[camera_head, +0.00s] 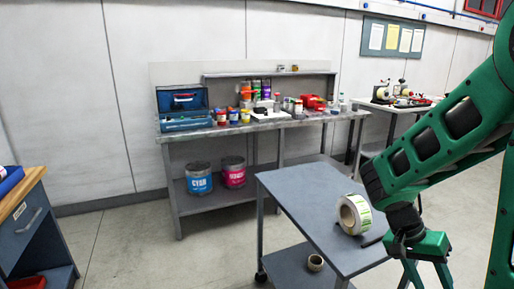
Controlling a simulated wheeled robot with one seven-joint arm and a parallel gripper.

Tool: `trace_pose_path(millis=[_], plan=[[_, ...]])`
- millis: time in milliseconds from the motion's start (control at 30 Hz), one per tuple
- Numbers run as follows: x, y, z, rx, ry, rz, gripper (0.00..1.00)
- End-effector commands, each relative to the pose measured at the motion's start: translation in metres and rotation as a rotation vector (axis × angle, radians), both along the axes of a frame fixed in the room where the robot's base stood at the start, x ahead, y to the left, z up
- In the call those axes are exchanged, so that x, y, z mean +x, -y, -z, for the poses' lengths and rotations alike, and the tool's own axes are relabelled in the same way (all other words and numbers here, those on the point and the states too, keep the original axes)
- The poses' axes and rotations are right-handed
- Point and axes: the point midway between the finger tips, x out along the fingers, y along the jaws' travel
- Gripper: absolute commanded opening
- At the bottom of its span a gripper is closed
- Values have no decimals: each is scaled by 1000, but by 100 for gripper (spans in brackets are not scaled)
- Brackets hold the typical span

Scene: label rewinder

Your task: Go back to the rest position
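My green arm comes in from the right. My gripper (426,272) points down at the lower right, beside the right edge of the small grey cart. Its two fingers are spread apart at the bottom edge of the frame, and I see nothing between them. A label roll (354,214) with a white and green face stands on the cart's top (300,205), just left of my wrist. The roll is apart from the gripper. A dark flat item (374,238) lies on the cart beside the roll, partly hidden by my arm.
A small roll (315,263) sits on the cart's lower shelf. A workbench (178,140) with a blue toolbox (184,122), cans and bottles stands at the wall. Cyan (199,179) and magenta (233,173) buckets are below. A blue cabinet (30,225) is left. Floor (150,245) between is clear.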

Motion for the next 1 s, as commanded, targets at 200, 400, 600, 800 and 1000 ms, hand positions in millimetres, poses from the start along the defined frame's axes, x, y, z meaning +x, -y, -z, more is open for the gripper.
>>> trace_pose_path(millis=[200, 400, 600, 800, 1000], plan=[[-36, -2, -21, 241, 38, -67, 45], [-67, -12, -42, 410, 107, -183, 45], [-91, -24, -60, 507, 178, -311, 45], [-102, -31, -68, 541, 209, -383, 45], [-103, -32, -69, 545, 211, -394, 45]])
